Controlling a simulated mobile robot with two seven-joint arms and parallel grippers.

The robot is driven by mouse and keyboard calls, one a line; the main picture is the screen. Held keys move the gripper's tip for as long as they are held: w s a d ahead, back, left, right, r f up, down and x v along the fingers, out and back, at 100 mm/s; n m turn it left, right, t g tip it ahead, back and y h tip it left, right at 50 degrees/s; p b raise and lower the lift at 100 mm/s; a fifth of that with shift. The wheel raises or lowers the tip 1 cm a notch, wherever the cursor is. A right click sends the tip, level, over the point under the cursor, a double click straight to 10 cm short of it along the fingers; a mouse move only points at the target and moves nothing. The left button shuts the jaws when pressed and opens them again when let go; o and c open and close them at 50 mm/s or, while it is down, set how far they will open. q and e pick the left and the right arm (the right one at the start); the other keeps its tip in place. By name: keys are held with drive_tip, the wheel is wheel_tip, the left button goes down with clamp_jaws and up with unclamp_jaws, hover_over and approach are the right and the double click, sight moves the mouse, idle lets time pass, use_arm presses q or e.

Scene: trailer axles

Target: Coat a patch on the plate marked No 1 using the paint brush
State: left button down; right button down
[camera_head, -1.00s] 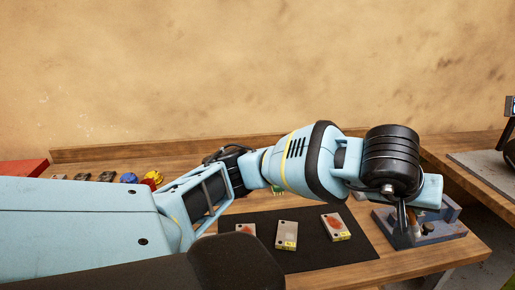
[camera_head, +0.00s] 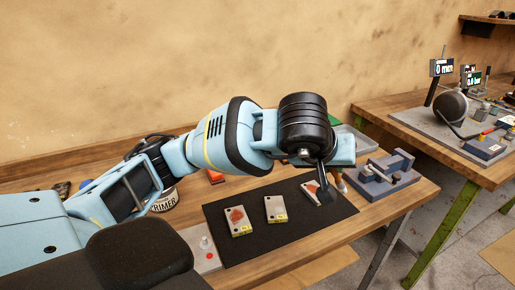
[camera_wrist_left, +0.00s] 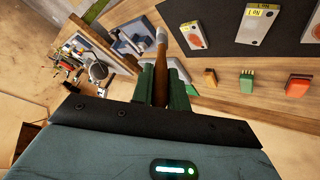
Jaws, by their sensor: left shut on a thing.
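Three light metal plates lie on a black mat (camera_head: 290,235): a left plate (camera_head: 241,230) with a rust-red patch, a bare middle plate (camera_head: 276,211) and a right plate (camera_head: 309,188) with a reddish patch, partly covered by my gripper. Their yellow labels are too small to read surely in the head view. In the left wrist view, the middle plate (camera_wrist_left: 257,27) has a label that looks like No 1. My left gripper (camera_head: 326,188) is over the mat's right end, shut on the brown-handled paint brush (camera_wrist_left: 160,62). The bristles are not clear. My right gripper is out of view.
A blue-grey fixture (camera_head: 385,178) stands right of the mat. Orange blocks (camera_wrist_left: 298,85) and a green item (camera_wrist_left: 246,82) lie behind it.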

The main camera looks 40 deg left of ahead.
use_arm(q)
drive_tip(key=s+a+f+h, duration=0.1)
drive_tip(key=s+a+f, duration=0.1)
drive_tip(key=a, duration=1.4)
drive_tip(key=shift+a+g+h, duration=0.15)
drive_tip(key=shift+g+h, duration=0.15)
drive_tip(key=shift+h, duration=0.1)
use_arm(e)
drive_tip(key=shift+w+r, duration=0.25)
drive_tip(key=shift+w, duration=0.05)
use_arm(q)
drive_tip(key=shift+f, duration=0.25)
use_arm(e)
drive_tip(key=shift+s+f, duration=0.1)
